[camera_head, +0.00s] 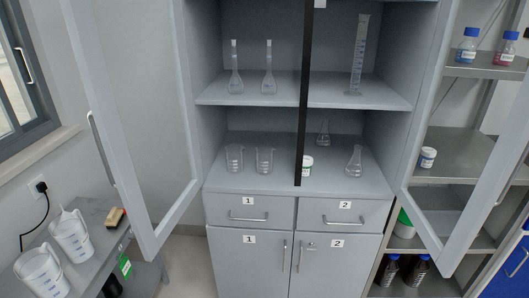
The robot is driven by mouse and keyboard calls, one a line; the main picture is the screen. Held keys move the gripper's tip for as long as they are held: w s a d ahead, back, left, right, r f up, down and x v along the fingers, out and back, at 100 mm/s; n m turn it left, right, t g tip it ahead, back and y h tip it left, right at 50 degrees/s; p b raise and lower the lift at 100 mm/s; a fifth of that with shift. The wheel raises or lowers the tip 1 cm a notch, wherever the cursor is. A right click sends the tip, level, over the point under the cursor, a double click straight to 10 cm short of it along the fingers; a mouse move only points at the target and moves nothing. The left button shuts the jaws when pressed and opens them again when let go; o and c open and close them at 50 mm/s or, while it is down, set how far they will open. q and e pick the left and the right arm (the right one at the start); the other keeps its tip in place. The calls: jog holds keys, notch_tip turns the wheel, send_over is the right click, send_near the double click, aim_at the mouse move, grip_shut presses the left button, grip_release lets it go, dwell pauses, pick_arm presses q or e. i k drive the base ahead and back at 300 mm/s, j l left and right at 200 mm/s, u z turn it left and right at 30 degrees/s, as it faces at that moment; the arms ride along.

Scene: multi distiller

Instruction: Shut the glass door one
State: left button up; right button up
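The glass-fronted cabinet has two glass doors, and both stand open. The left glass door (172,222) swings out toward me on the left, with its vertical handle (101,148) on the outer edge. It is on the side of the cabinet above the drawer and lower door labelled 1. The right glass door (432,229) is open on the right side, above the parts labelled 2. Part of the right door is cut off by the picture edge. Neither of my grippers is in view.
Flasks (268,82), beakers (235,158) and a measuring cylinder (359,60) stand on the cabinet shelves (290,178). A side table with white jugs (72,237) is at the lower left, near the left door. A bottle rack stands at the right.

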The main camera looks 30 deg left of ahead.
aim_at(131, 55)
jog(key=k+j+u, duration=0.1)
jog(key=k+j, duration=0.15)
jog(key=k+j+u, duration=0.1)
jog(key=j, duration=0.4)
jog(key=k+j+u, duration=0.1)
jog(key=k+j, duration=0.2)
jog(key=j, duration=0.05)
